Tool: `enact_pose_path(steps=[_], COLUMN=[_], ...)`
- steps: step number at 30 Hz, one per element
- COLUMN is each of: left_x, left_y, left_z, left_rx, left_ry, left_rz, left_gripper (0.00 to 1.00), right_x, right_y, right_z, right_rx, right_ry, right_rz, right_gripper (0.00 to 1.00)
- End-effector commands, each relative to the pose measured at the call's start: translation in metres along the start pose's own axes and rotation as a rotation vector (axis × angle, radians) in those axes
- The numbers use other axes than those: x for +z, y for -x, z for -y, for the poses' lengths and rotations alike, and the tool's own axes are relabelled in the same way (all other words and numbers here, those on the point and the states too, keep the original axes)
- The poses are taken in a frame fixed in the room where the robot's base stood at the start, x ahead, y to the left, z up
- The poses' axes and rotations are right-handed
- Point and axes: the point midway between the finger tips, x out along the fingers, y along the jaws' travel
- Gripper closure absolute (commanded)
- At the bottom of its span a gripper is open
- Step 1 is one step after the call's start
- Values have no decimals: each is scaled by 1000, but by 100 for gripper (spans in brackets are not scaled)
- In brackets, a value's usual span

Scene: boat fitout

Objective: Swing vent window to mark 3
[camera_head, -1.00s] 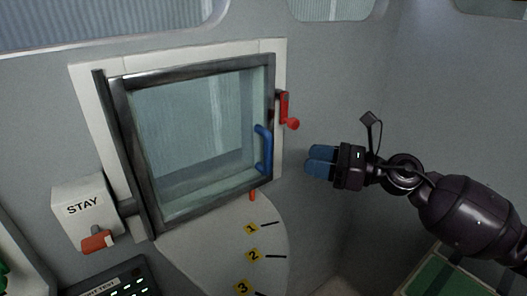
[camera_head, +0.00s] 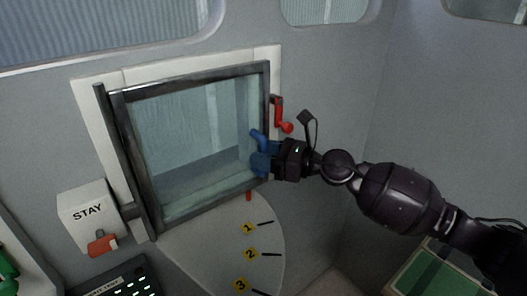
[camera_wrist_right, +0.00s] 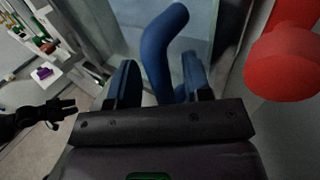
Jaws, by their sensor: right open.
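The vent window (camera_head: 190,128) is a glass pane in a dark frame, hinged at its left side. It sits close against its white surround; I cannot tell if it stands slightly off. Its blue handle (camera_head: 256,140) is on the right side. My right gripper (camera_head: 259,162) is open at the handle. In the right wrist view the handle (camera_wrist_right: 160,50) rises between the two blue fingers (camera_wrist_right: 155,85); contact is unclear. The orange pointer (camera_head: 249,196) is above mark 1 (camera_head: 248,228). Mark 3 (camera_head: 241,285) is lowest on the pale dial. A dark gripper, apparently my left (camera_wrist_right: 62,108), shows in the wrist view, jaws unclear.
A red latch (camera_head: 278,112) with a round knob is right of the frame, close above my right gripper. A white STAY box (camera_head: 88,212) with an orange lever (camera_head: 102,245) is at lower left. A lit keypad (camera_head: 118,284) lies below. A green-topped surface (camera_head: 430,272) is lower right.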

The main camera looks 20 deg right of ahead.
Motion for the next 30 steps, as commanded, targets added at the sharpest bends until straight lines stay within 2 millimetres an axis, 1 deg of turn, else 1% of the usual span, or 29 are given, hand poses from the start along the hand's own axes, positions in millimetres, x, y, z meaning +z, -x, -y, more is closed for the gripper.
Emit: enact_pose_path(steps=[7, 15, 16, 30], left_x=[-1, -4, -4, -1], left_y=[-1, -3, -3, -5], left_z=[0, 0, 0, -1], left_rx=[1, 1, 1, 2], left_ry=[-1, -1, -1, -1], left_rz=[-3, -7, -8, -8], left_gripper=[57, 57, 57, 57], right_x=[0, 0, 0, -1], right_y=[0, 0, 0, -4], right_z=[0, 0, 0, 1], right_rx=[0, 0, 0, 13], right_ry=[0, 0, 0, 0], right_rz=[0, 0, 0, 1], right_gripper=[55, 96, 100, 100])
